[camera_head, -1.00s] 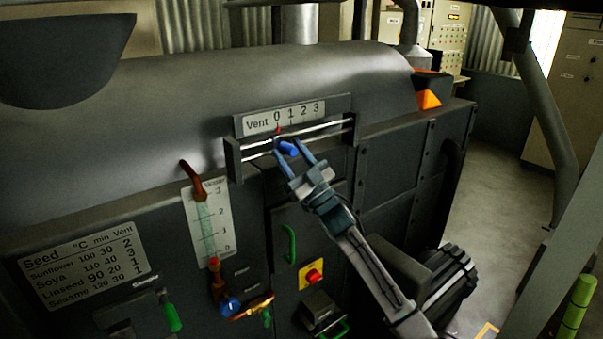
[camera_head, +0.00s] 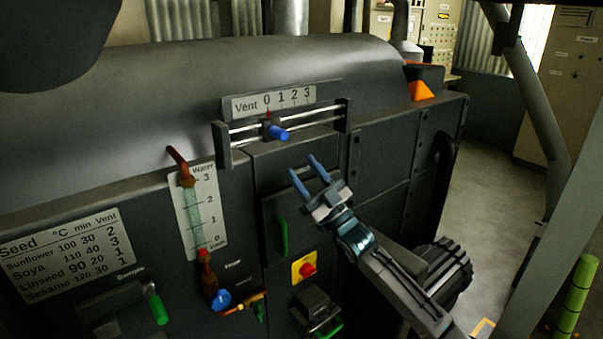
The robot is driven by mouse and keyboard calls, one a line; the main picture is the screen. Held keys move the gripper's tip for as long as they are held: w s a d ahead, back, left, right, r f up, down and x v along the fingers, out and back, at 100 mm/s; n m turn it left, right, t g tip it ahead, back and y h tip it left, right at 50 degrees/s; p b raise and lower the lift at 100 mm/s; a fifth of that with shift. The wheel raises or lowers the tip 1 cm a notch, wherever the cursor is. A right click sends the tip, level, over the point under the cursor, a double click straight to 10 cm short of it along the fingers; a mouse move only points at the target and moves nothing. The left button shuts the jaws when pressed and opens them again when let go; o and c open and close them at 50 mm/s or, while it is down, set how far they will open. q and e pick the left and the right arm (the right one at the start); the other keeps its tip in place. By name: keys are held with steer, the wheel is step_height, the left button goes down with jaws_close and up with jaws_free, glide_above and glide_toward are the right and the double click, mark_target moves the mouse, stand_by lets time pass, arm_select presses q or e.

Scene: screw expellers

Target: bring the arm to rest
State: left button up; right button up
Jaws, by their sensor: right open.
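My right gripper (camera_head: 305,172) is open and empty, with its two blue fingers apart, in front of the dark machine front. It is below and to the right of the blue vent knob (camera_head: 279,133) and does not appear to touch it. The knob sits on a slider with two rails (camera_head: 315,121) under the vent scale (camera_head: 270,102), with its red pointer at 0. My right arm reaches in from the lower right. My left gripper is not in view.
The machine front carries a water gauge (camera_head: 194,212), a seed chart (camera_head: 66,254), a red button on a yellow plate (camera_head: 306,268), a green handle (camera_head: 283,235) and a blue valve knob (camera_head: 220,299). Free floor (camera_head: 490,190) lies at the right.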

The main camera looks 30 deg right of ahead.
steer(key=shift+f, duration=0.1)
